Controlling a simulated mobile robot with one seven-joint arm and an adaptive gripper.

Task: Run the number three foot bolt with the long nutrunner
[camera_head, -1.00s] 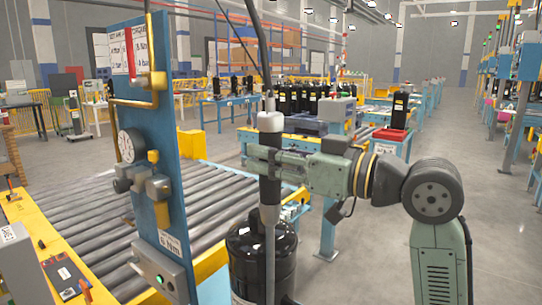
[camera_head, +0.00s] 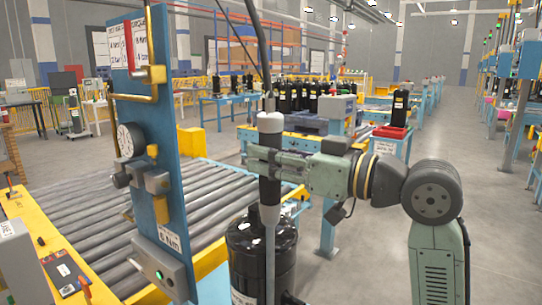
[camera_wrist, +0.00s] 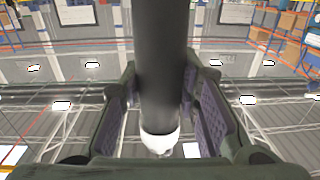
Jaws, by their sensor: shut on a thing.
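The long nutrunner (camera_head: 270,191) stands upright, with a black body, pale grey collars and a long thin grey shaft running down past the picture's bottom edge. My gripper (camera_head: 264,161) is shut around its black body from the right. In the wrist view the dark body (camera_wrist: 162,70) lies between my gripper's jaws (camera_wrist: 160,105), with a white end below. The shaft passes in front of a black compressor (camera_head: 248,255). The number three foot bolt and the tool's lower tip are out of view.
A blue panel (camera_head: 165,120) with a gauge, pipes and a button box stands close left of the tool. A roller conveyor (camera_head: 95,218) lies behind it. A cable hangs above the nutrunner. Open floor (camera_head: 375,255) lies to the right; black compressors (camera_head: 310,100) stand on benches behind.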

